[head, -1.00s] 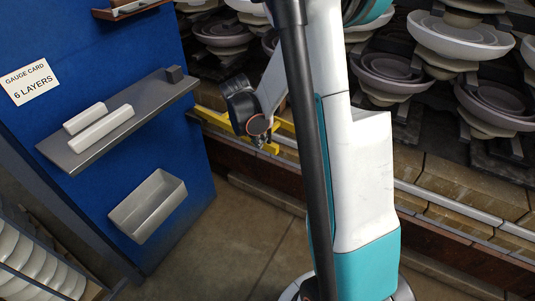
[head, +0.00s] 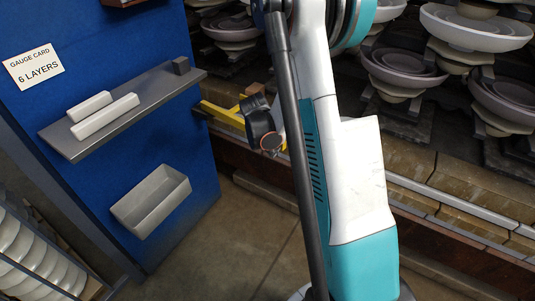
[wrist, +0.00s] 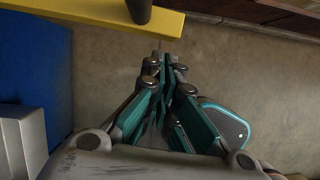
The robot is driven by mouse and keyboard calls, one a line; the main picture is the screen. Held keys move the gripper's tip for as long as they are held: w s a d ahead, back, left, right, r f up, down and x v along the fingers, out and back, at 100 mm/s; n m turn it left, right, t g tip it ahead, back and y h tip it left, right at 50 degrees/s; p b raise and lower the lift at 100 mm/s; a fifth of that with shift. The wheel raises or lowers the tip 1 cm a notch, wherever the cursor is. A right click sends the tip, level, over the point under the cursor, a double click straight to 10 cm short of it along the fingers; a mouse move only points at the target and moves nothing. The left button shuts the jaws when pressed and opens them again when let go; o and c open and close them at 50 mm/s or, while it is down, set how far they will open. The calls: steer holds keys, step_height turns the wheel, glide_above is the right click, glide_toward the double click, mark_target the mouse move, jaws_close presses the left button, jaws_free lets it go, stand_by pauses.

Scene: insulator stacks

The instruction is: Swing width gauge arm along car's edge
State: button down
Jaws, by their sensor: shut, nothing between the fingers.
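The yellow gauge arm (head: 222,113) reaches from beside the blue panel toward the car, partly hidden behind my wrist in the head view. In the wrist view the yellow bar (wrist: 90,18) crosses the upper left, with a dark upright post (wrist: 139,10) near its right end. My gripper (wrist: 167,62) is shut and empty, its fingertips just below the bar's right end in the picture. I cannot tell whether they touch it. In the head view my dark wrist (head: 263,125) shows beside the bar, the fingertips hard to make out. The car's edge (head: 440,212) runs along the right.
Stacked pale insulators (head: 475,30) stand on the car. The blue panel (head: 110,165) carries a shelf (head: 150,92) with white blocks, a grey bin (head: 150,202) and a "6 LAYERS" card (head: 33,67). Bare floor (head: 230,245) lies between panel and car.

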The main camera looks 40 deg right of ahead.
steer(key=shift+w+d, duration=0.2)
steer(key=shift+d, duration=0.25)
steer(key=d, duration=0.3)
steer(key=w+d, duration=0.1)
steer(key=d, duration=0.1)
steer(key=shift+w+d, duration=0.2)
steer(key=shift+d, duration=0.2)
steer(key=shift+r, duration=0.1)
steer(key=shift+d, duration=0.1)
steer(key=shift+w, duration=0.1)
